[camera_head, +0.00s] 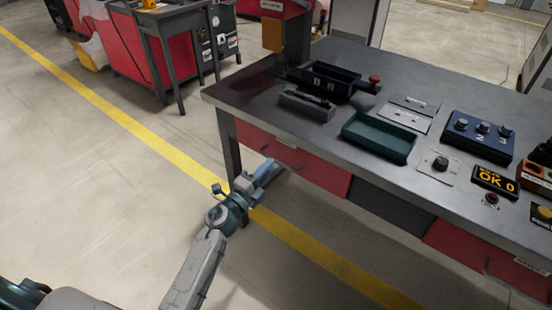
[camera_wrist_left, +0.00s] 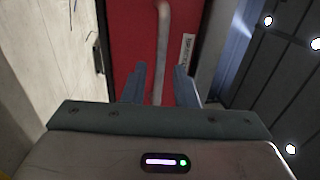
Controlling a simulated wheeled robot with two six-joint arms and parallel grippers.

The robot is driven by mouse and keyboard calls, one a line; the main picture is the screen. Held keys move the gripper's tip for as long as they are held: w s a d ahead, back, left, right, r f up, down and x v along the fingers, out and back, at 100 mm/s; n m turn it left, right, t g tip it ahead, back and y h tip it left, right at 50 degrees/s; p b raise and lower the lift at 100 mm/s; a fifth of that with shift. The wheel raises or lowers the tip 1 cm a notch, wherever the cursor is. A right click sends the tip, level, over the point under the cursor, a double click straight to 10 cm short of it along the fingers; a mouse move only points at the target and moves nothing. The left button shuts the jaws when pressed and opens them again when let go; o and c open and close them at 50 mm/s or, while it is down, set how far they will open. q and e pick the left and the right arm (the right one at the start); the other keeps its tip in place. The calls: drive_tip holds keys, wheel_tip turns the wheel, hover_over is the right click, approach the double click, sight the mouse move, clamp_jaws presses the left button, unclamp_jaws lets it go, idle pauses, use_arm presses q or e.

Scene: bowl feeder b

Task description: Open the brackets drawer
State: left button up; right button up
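A red drawer front (camera_head: 325,174) sits under the left part of the bench top and looks closed. In the left wrist view the red front (camera_wrist_left: 128,30) fills the upper middle, with a pale bar handle (camera_wrist_left: 163,45) and a white label (camera_wrist_left: 187,50) too small to read. My left gripper (camera_head: 279,167) is at this drawer front, below the bench edge. Its two fingers (camera_wrist_left: 160,85) are apart, with the handle's end showing between them. I cannot tell whether they touch it. My right gripper is not in view.
The bench top (camera_head: 240,92) carries a black bin (camera_head: 330,80), a green tray (camera_head: 380,137) and control boxes (camera_head: 478,135). A dark panel (camera_head: 390,208) and another red drawer (camera_head: 455,243) are farther right.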

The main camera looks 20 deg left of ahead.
use_arm(q)
drive_tip(key=shift+x, duration=2.1)
clamp_jaws()
